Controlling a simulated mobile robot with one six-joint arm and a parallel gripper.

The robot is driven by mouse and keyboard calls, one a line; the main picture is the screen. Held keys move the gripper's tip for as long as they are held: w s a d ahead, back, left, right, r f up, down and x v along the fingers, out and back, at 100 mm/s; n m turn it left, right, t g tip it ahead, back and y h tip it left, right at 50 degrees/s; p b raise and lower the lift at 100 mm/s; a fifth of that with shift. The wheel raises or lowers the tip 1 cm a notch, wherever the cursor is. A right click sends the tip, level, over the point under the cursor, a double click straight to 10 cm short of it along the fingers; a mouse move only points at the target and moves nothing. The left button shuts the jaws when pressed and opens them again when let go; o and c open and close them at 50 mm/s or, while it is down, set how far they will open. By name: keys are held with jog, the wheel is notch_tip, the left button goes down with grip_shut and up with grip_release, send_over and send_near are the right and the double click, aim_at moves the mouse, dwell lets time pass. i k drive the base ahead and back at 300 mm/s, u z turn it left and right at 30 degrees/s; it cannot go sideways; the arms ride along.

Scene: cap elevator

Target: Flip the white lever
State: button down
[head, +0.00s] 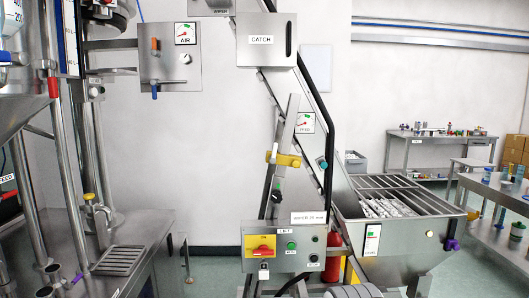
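A yellow clamp (283,159) sits at the bar's lower end, with a small dark knob (277,196) below. A teal knob (322,162) is on the chute's right side. My gripper is not in view.
A control box (285,262) with a red rotary switch on a yellow plate (260,247) stands low in the middle. A metal hopper (395,236) is at right, tanks and pipes at left. An AIR panel (170,54) is on the wall. Benches stand at far right.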

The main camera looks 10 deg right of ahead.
aim_at(272, 160)
jog(key=u, duration=0.05)
jog(key=i, duration=1.7)
jog(key=z, duration=0.6)
jog(key=k, duration=0.9)
jog(key=z, duration=0.2)
jog(key=i, duration=0.95)
jog(key=u, duration=0.05)
